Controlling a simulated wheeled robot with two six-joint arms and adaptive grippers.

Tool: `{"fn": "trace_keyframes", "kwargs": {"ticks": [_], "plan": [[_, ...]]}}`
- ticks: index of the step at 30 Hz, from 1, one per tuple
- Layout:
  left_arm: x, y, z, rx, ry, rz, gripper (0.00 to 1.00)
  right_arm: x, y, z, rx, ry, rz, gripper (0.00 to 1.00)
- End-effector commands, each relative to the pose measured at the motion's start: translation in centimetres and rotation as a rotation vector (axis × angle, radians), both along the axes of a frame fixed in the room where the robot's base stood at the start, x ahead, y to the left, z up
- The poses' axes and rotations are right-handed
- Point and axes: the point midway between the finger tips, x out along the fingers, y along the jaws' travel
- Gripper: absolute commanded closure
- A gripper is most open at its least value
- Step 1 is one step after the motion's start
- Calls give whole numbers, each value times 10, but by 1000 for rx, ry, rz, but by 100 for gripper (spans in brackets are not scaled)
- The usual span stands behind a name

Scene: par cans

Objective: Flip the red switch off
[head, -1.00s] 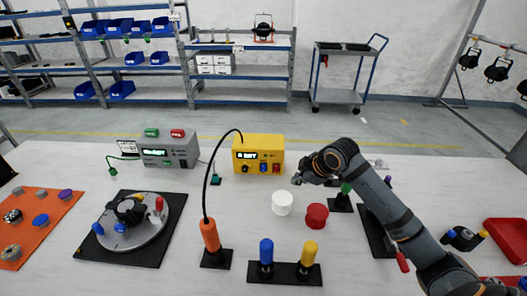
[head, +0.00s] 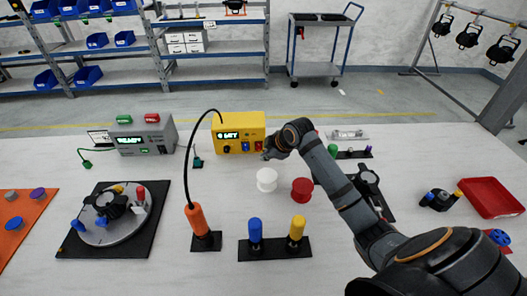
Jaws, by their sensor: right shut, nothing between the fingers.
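The yellow box (head: 239,131) stands at the back middle of the table with a lit display on its front. Below the display are a dark knob (head: 227,149), a blue switch (head: 245,146) and a red switch (head: 258,145) at the right end. Whether the red switch is up or down is too small to tell. My right gripper (head: 267,153) is shut and empty, just in front of the red switch at the box's right end. I cannot tell whether they touch. My left gripper is not in view.
A white cylinder (head: 267,180) and a red cylinder (head: 302,190) stand below my right arm. An orange-handled lamp with a curved neck (head: 198,222) stands front left of the box. A grey device (head: 146,136) is further left. A red tray (head: 490,197) lies at the right.

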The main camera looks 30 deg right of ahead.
Motion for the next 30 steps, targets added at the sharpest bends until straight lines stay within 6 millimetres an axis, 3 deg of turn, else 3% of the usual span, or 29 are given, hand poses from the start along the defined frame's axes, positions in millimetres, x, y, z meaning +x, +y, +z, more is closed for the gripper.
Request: {"fn": "trace_keyframes", "kwargs": {"ticks": [3, 10, 30], "plan": [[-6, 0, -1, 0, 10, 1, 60, 14, 3, -18, 3, 0, 0, 100], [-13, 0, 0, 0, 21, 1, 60, 41, -12, -20, -1, -2, -1, 100], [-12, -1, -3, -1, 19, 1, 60, 52, -18, -24, -41, -83, -1, 100]]}}
